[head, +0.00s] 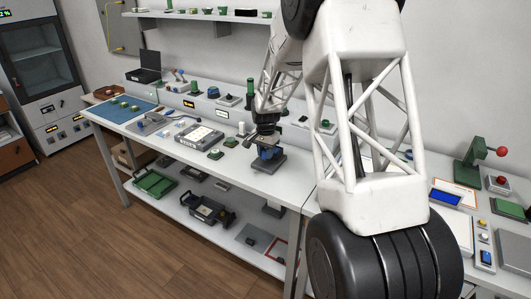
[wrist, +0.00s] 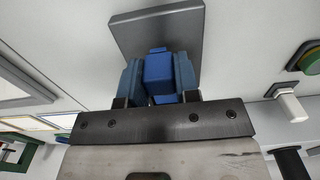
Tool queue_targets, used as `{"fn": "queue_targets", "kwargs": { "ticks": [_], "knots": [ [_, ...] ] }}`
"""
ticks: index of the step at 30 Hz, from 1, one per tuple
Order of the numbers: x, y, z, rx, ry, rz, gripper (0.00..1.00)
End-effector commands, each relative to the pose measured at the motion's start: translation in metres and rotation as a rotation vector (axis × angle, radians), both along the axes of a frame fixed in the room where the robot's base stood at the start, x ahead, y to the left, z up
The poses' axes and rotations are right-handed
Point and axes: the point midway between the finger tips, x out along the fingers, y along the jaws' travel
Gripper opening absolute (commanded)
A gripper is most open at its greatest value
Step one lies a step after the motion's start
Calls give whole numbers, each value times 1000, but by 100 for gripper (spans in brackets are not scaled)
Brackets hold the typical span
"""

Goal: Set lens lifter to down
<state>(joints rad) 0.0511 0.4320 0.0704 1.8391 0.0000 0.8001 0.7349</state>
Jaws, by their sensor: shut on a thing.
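What looks like the lens lifter is a small blue block (wrist: 158,72) on a dark grey base plate (head: 269,165). In the head view it stands near the front edge of the bench, and my gripper (head: 267,146) comes down onto it from above. In the wrist view my gripper (wrist: 158,84) is shut on the blue block, with a darker blue-grey piece on each side of it. The grey base plate also shows beyond the block in the wrist view (wrist: 160,28). The gripper hides part of the block, and I cannot tell whether it is up or down.
A white keypad-like box (head: 200,136) and small green parts (head: 215,154) lie left of the base plate. In the wrist view a white knob (wrist: 291,106) and a green round part (wrist: 311,60) are at the right. My arm covers the middle right of the head view.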

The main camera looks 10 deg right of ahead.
Motion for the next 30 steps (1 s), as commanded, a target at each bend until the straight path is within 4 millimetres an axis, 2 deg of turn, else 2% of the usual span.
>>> {"fn": "queue_targets", "kwargs": {
  "ticks": [9, 17, 18, 22, 30],
  "knots": [
    [0, 0, -25, 0, 0, 0, 0],
    [0, 0, -28, 0, 1, 0, 0],
    [0, 0, -28, 0, 1, 0, 36],
    [0, 0, -27, 0, 1, 0, 55],
    [0, 0, -26, 0, 0, 0, 55]
  ]
}}
